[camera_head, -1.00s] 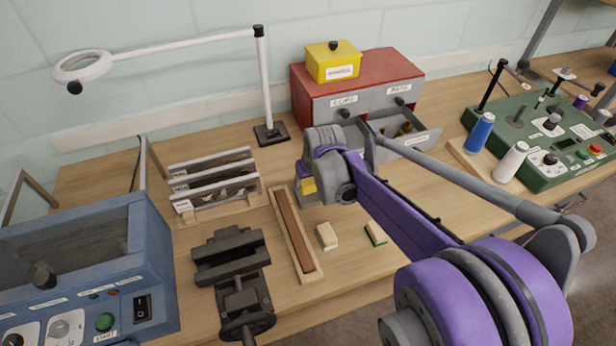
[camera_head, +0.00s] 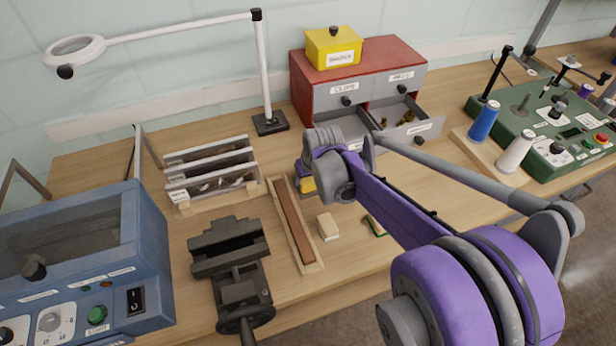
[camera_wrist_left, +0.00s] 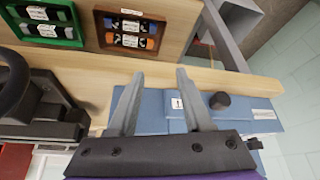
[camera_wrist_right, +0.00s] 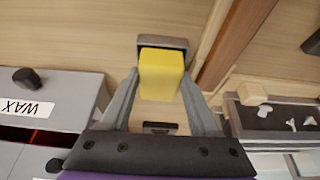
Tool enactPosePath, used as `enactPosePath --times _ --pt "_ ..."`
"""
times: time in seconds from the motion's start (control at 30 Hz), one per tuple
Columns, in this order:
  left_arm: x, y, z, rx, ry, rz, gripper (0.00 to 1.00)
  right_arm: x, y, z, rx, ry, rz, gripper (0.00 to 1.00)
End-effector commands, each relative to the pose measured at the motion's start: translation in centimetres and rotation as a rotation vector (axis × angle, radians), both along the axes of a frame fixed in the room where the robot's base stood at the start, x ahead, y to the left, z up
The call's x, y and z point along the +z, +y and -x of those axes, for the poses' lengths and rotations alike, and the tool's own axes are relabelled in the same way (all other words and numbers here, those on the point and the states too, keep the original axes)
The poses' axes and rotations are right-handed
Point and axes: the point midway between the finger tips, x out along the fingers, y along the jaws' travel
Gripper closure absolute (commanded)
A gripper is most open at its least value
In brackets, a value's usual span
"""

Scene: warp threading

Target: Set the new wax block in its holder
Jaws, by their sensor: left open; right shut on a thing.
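My right gripper (camera_wrist_right: 160,80) is shut on a yellow wax block (camera_wrist_right: 161,72), seen in the right wrist view. The block's far end overlaps a small dark grey holder (camera_wrist_right: 150,42) on the bench; I cannot tell whether it sits inside or just above. In the head view my right wrist hides the fingers, and only part of the yellow block (camera_head: 308,184) shows, right of the long brown bar. My left gripper (camera_wrist_left: 160,76) is open and empty, in front of the blue box (camera_wrist_left: 165,103) in the left wrist view.
A brown bar in a wooden tray (camera_head: 313,267), a cream block (camera_head: 328,227) and a green-edged block (camera_head: 373,226) lie near the holder. A black vise (camera_head: 232,255) stands left. The red cabinet (camera_head: 398,64) behind has an open drawer (camera_head: 410,132).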

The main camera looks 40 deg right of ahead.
Motion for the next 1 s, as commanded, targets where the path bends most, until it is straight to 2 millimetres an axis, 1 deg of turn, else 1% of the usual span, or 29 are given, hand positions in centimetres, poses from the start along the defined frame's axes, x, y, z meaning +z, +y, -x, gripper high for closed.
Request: enactPosePath --times 0.4,0.43,0.57,0.6,0.63,0.87,1.0 --pt "-0.31 0.00 0.08 0.000 0.002 0.000 0.50 -0.38 0.01 0.02 0.000 0.000 0.000 0.98" --pt "-0.29 0.00 0.08 0.000 0.001 0.000 0.50 -0.38 0.01 0.02 0.000 0.000 0.000 0.37" --pt "-0.29 0.00 0.08 0.000 0.001 0.000 0.50 -0.38 0.00 0.02 0.000 0.000 0.000 0.13" --pt "-0.29 0.00 0.08 0.000 0.001 0.000 0.50 -0.38 -0.01 0.02 0.000 0.000 0.000 0.06" --pt "-0.29 0.00 0.08 0.000 0.001 0.000 0.50 -0.38 -0.01 0.02 0.000 0.000 0.000 0.03" --pt "-0.29 0.00 0.08 0.000 0.001 0.000 0.50 -0.38 -0.01 0.02 0.000 0.000 0.000 0.03" --pt "-0.18 0.00 0.05 0.000 0.001 0.000 0.50 0.27 0.06 0.23 0.000 0.000 0.000 0.03"
